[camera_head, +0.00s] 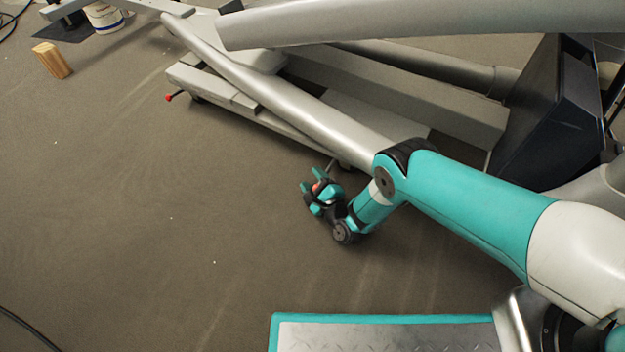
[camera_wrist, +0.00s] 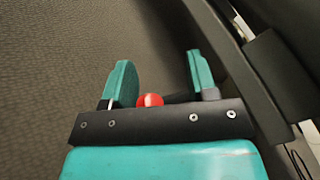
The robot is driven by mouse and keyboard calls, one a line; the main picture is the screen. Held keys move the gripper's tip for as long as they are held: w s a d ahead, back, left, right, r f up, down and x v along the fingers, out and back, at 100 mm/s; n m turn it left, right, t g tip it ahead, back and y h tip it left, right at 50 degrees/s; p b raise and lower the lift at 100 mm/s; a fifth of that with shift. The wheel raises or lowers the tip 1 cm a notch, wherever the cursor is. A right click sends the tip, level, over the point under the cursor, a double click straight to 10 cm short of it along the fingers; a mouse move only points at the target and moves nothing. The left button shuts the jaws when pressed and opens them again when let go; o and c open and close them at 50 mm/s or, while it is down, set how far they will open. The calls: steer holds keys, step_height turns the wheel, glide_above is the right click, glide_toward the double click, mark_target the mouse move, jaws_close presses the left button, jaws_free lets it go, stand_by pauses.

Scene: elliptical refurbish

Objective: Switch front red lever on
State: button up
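My gripper (camera_head: 312,182) is low over the floor, beside the grey frame of the elliptical machine (camera_head: 290,105). In the wrist view my gripper (camera_wrist: 160,64) is open, with one teal finger on each side. A red lever knob (camera_wrist: 150,100) shows between the fingers, close to the palm and nearer the left finger. A dark rod runs from it to the right. The knob also shows as a small red patch at the gripper in the head view (camera_head: 317,187). Whether a finger touches it cannot be told. Another red-tipped lever (camera_head: 169,97) sticks out farther along the frame, at the left.
Long grey tubes of the machine cross above and behind my gripper. A dark housing (camera_head: 550,115) stands at the right. A wooden block (camera_head: 52,60) and a white bucket (camera_head: 104,17) are at the far left. The floor left of my gripper is clear.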

steer(key=shift+s+r+p, duration=0.1)
steer(key=shift+p, duration=0.2)
steer(key=shift+s+d+r+p, duration=0.1)
steer(key=shift+s+p, duration=0.05)
steer(key=shift+p, duration=0.25)
steer(key=p, duration=0.1)
steer(key=s+p, duration=0.1)
steer(key=p, duration=0.1)
steer(key=shift+s+d+r, duration=0.1)
steer(key=shift+d+r, duration=0.1)
steer(key=shift+d, duration=0.15)
steer(key=p+v, duration=0.4)
steer(key=v, duration=0.1)
steer(key=p+v, duration=0.4)
steer(key=v, duration=0.1)
steer(key=p+v, duration=0.5)
steer(key=shift+s+d+f, duration=0.1)
steer(key=shift+s+f, duration=0.15)
steer(key=shift+f, duration=0.15)
